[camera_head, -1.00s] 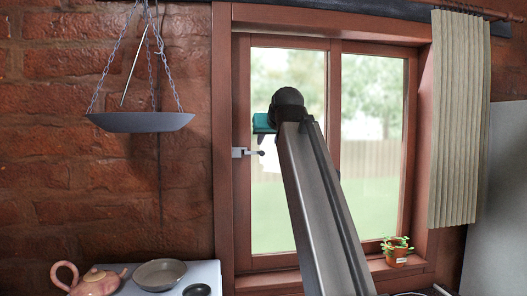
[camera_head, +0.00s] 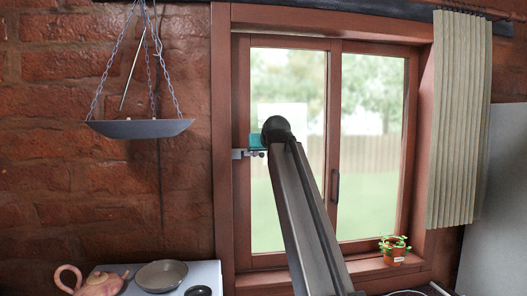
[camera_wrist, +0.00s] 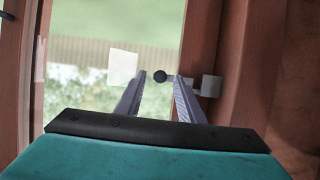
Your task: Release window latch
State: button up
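The window latch (camera_head: 238,154) is a small grey-white piece on the left side of the wooden window frame. In the wrist view its pale plate (camera_wrist: 211,86) is on the right frame post, and its dark round knob (camera_wrist: 160,76) shows between my fingertips. My gripper (camera_wrist: 160,78) is open, with two grey fingers apart on either side of the knob in the picture. I cannot tell whether the fingers touch it. In the head view my teal gripper (camera_head: 258,142) is at the latch and hides part of it.
A potted plant (camera_head: 394,250) stands on the sill at the right. A hanging scale pan (camera_head: 140,129) is at the left, above a teapot (camera_head: 100,284) and a bowl (camera_head: 161,274). A pleated curtain (camera_head: 459,120) hangs at the right. A dark handle (camera_head: 335,187) is on the window's middle post.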

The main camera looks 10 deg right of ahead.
jog(key=shift+w+f, duration=0.1)
jog(key=shift+w, duration=0.1)
jog(key=shift+c, duration=0.5)
grip_shut()
